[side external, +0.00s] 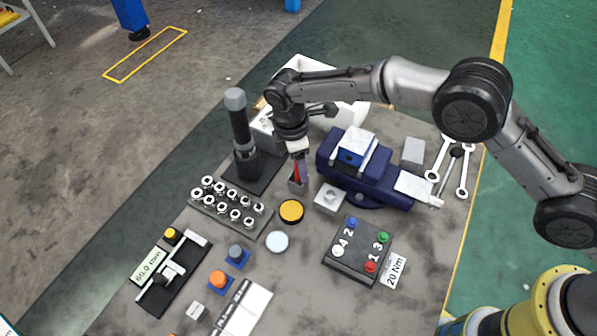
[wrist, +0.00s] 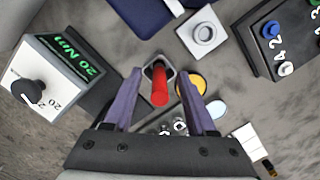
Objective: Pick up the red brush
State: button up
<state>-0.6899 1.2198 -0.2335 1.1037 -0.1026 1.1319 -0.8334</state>
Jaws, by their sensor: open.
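The red brush (side external: 297,173) stands upright in a small grey holder (side external: 298,187) in the side external view. In the wrist view the red brush (wrist: 160,88) shows its round end towards the camera, with the holder (wrist: 152,67) around its base. My gripper (side external: 299,162) points down over the brush. In the wrist view the two purple fingers of my gripper (wrist: 160,78) are apart, one on each side of the brush, with a gap on both sides. The bristles are hidden.
A dark post (side external: 240,130) stands close on the left. A blue vise (side external: 365,170) is on the right, with a grey block (side external: 330,198) in front of it. A yellow disc (side external: 291,211) and a tray of sockets (side external: 232,210) lie in front. A button box (side external: 357,250) is at front right.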

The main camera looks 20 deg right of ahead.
jog(key=shift+f, duration=0.5)
grip_shut()
jog(key=shift+r, duration=0.1)
notch_tip(320, 180, up, 10)
jog(key=shift+f, duration=0.1)
dwell(0.4)
